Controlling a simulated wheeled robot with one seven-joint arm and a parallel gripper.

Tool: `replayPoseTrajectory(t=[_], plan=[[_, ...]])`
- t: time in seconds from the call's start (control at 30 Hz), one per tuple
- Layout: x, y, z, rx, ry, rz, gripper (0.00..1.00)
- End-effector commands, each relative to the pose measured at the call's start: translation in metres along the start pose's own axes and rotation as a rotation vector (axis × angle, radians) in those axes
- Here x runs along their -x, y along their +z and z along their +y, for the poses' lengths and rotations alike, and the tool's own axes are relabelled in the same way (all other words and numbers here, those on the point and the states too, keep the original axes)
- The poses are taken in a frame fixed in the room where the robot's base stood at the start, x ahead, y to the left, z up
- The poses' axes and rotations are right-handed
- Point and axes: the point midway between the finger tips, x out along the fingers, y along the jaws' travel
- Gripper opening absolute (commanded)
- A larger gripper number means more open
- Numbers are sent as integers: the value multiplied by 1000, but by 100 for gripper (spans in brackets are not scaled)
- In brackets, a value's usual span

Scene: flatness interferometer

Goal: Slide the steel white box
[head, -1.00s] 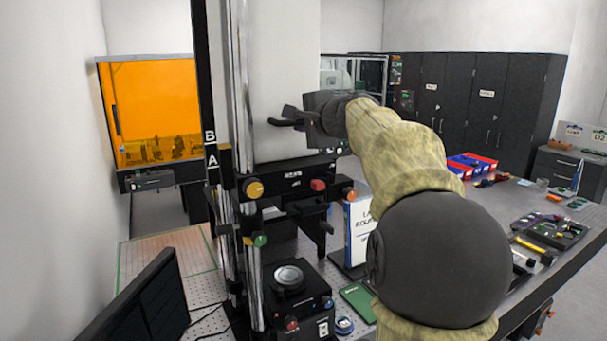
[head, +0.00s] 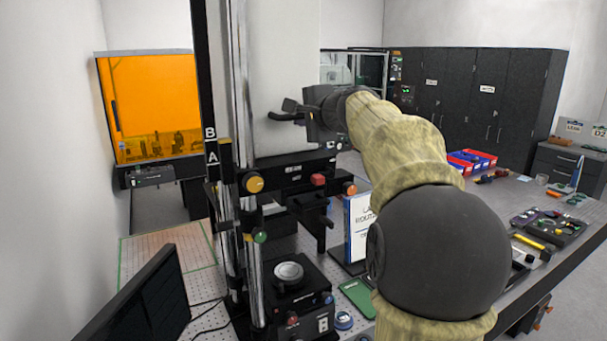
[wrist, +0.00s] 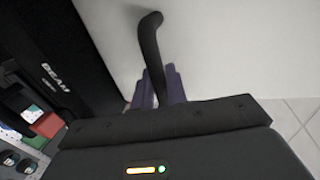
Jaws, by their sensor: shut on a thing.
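The white box (head: 282,65) is a tall pale housing on the vertical steel column (head: 244,110), above the dark stage unit. A black bar handle (head: 282,116) stands on its face. In the head view my gripper (head: 300,110) is at this handle, with my arm reaching in from the right. In the wrist view the handle (wrist: 150,50) runs between my fingers (wrist: 160,85), which are shut on it. The white face (wrist: 230,45) fills the upper right there. My gripper body hides the lower part of the handle.
A black scale marked B and A (head: 211,145) stands beside the column. A monitor (head: 135,300) is at lower left.

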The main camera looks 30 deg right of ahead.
Motion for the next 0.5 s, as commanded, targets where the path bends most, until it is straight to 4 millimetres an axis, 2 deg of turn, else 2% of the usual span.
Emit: replayPoseTrajectory(t=[0.5], plan=[[2,0,-8,1,-7,2,0]])
